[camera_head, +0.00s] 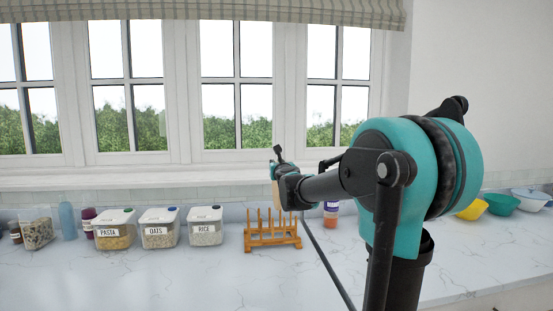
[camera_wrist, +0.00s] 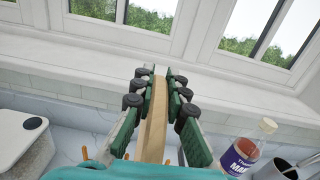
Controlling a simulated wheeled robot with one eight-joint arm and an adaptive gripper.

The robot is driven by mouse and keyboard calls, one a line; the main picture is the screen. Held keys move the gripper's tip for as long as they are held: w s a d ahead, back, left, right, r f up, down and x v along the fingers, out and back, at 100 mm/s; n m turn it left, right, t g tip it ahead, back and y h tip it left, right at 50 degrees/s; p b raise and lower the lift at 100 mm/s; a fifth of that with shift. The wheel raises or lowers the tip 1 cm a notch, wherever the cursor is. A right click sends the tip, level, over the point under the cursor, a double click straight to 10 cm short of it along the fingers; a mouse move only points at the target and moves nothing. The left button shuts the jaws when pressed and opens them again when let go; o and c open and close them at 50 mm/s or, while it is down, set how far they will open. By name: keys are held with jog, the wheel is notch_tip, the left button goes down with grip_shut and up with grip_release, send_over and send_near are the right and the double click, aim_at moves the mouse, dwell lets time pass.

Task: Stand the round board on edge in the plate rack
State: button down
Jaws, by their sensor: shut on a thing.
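The plate rack (camera_head: 272,236) is an orange wooden stand with upright pegs on the counter, right of the rice box. My gripper (camera_wrist: 156,95) is shut on the round board (camera_wrist: 152,125), a light wooden disc seen edge-on between the green finger pads. In the head view my gripper (camera_head: 279,172) is above the rack, and a tan edge of the board (camera_head: 275,195) shows there, upright. Most of the board is hidden by my wrist and arm. Small orange peg tips of the rack show low in the wrist view. Whether the board touches the rack I cannot tell.
The pasta (camera_head: 115,230), oats (camera_head: 159,229) and rice (camera_head: 205,226) boxes stand left of the rack. A bottle with a purple label (camera_wrist: 241,155) stands right of it. Coloured bowls (camera_head: 503,204) are far right. The windowsill (camera_head: 180,180) runs behind. The front counter is clear.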

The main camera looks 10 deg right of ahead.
jog(key=shift+f, duration=5.25)
jog(key=c, duration=1.5)
grip_release()
jog(key=shift+o, duration=0.2)
jog(key=shift+r, duration=0.15)
jog(key=shift+r, duration=5.9)
